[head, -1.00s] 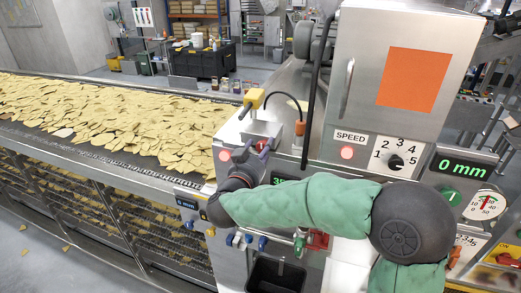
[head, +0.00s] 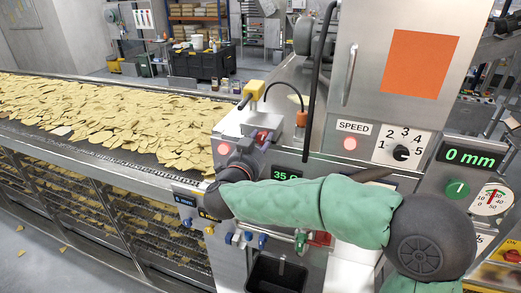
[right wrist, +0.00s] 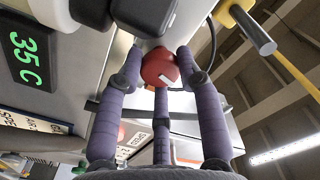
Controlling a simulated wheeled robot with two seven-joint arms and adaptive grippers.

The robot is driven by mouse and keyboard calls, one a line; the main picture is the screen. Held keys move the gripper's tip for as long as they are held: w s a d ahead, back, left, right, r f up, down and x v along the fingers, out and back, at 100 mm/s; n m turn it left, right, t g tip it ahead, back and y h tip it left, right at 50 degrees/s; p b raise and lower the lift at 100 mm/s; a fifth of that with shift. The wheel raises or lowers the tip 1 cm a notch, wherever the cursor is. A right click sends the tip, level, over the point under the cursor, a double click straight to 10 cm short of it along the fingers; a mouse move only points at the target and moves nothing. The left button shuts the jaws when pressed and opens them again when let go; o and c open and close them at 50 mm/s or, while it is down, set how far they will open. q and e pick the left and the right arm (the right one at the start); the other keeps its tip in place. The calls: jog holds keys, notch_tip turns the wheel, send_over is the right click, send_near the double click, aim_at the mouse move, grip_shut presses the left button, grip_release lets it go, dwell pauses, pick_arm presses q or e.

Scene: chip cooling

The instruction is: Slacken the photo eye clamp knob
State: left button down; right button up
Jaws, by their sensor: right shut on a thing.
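The photo eye clamp knob is a red knob with a white mark (right wrist: 160,68), seen close in the right wrist view. It also shows small in the head view (head: 264,134), partly hidden by my fingers. My right gripper (right wrist: 160,72) has its purple fingers around the knob and is shut on it, with one finger on each side and a third below. In the head view my right gripper (head: 257,141) reaches the knob from below. A dark grey block (right wrist: 140,14) sits just above the knob in the wrist view. My left gripper is not in view.
A yellow sensor head (head: 254,88) with a black cable stands above the knob. The chip conveyor (head: 120,171) runs to the left. A dark bin (head: 276,273) hangs below. The panel with the SPEED dial (head: 401,152) is to the right.

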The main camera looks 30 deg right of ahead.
jog(key=m+b, duration=1)
jog(key=b, duration=0.2)
jog(key=shift+f+m, duration=0.1)
jog(key=shift+m, duration=0.3)
jog(key=shift+m+b, duration=1.1)
jog(key=shift+b, duration=0.05)
jog(key=o, duration=1.1)
jog(key=shift+d, duration=0.1)
jog(key=shift+o, duration=0.2)
jog(key=shift+s+a, duration=0.4)
jog(key=shift+a, duration=0.15)
jog(key=v, duration=1)
jog(key=shift+s+a, duration=0.25)
